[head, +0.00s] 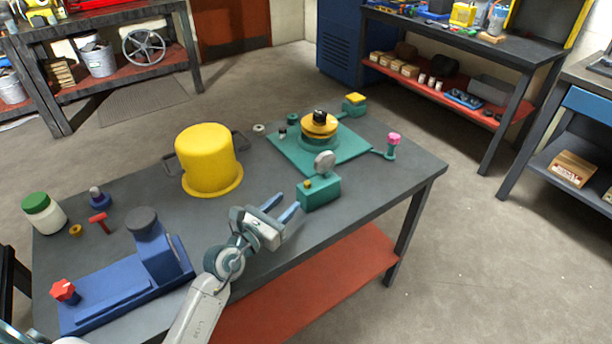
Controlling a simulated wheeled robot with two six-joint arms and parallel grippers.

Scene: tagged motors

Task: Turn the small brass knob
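A small brass knob (307,184) sits on top of a teal box (320,194) near the front edge of the table, below a round grey disc (325,160). My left gripper (281,206) is just left of the teal box, its two blue fingers apart and pointing towards it. Nothing shows between the fingers. The gap between the fingertips and the box looks small, but I cannot tell its exact size. My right gripper is not in view.
A large yellow pot (207,158) stands behind my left gripper. A teal plate (346,149) carries a yellow and black round part (319,125), with a pink knob (393,139) at its right. A blue vise-like block (127,279) lies front left. The table's right end is clear.

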